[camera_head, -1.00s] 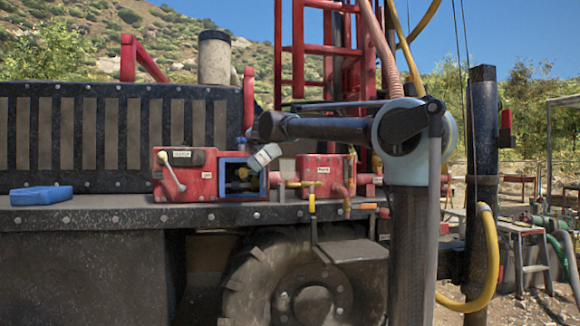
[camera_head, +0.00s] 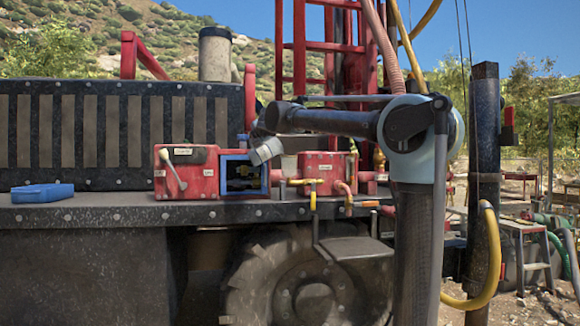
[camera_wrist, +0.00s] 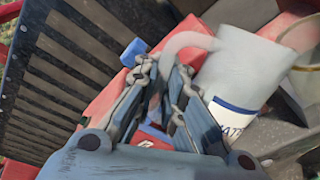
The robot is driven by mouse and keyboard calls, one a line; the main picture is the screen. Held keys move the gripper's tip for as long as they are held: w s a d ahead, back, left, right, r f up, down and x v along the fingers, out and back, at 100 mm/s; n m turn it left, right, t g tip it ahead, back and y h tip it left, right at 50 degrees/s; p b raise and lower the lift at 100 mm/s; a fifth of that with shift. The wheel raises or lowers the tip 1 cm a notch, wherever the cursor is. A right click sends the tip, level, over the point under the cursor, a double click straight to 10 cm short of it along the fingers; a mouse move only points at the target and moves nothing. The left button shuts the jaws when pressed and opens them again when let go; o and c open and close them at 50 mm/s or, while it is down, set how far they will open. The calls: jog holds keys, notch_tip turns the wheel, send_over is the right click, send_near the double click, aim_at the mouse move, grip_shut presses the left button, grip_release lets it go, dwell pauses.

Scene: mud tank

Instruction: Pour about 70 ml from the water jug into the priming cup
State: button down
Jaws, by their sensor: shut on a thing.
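The water jug (camera_wrist: 240,70) is pale grey-white with a blue-striped label, partly readable, near its end. It shows in the wrist view, right of my gripper (camera_wrist: 165,85), and looks tilted there. My gripper is shut on the jug's curved handle (camera_wrist: 186,42). In the head view my wrist end hangs by the right edge of a blue-framed opening (camera_head: 243,178) in a red box. A pale tilted piece there (camera_head: 265,151) may be the jug or my wrist. I cannot make out the priming cup for sure, nor any water.
The red box (camera_head: 190,183) with a lever stands on the dark deck (camera_head: 100,215). A second red box (camera_head: 318,170) with yellow and red pipes stands right of it. A blue case (camera_head: 42,193) lies at left. A black grille (camera_head: 60,130) rises behind.

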jog(key=shift+w+d+r+m, duration=0.2)
jog(key=shift+d+r+m, duration=0.1)
jog(key=shift+d+r, duration=0.05)
jog(key=shift+w+d+r+m+p, duration=0.2)
jog(key=shift+d+r+m+p, duration=0.3)
jog(key=shift+p, duration=0.75)
dwell(1.3)
jog(key=shift+a, duration=0.1)
jog(key=f+n, duration=0.1)
jog(key=a+f+n, duration=0.1)
jog(key=f+n, duration=0.1)
jog(key=shift+s+a+f, duration=0.2)
jog(key=shift+s+a, duration=0.15)
jog(key=shift+a, duration=0.05)
jog(key=shift+s+a+f+n, duration=0.15)
jog(key=shift+a+n, duration=0.2)
jog(key=shift+n, duration=0.55)
jog(key=shift+s+a+f+n+b, duration=0.1)
jog(key=shift+a+n+b, duration=0.2)
jog(key=shift+n, duration=0.1)
jog(key=shift+d, duration=0.1)
dwell(0.4)
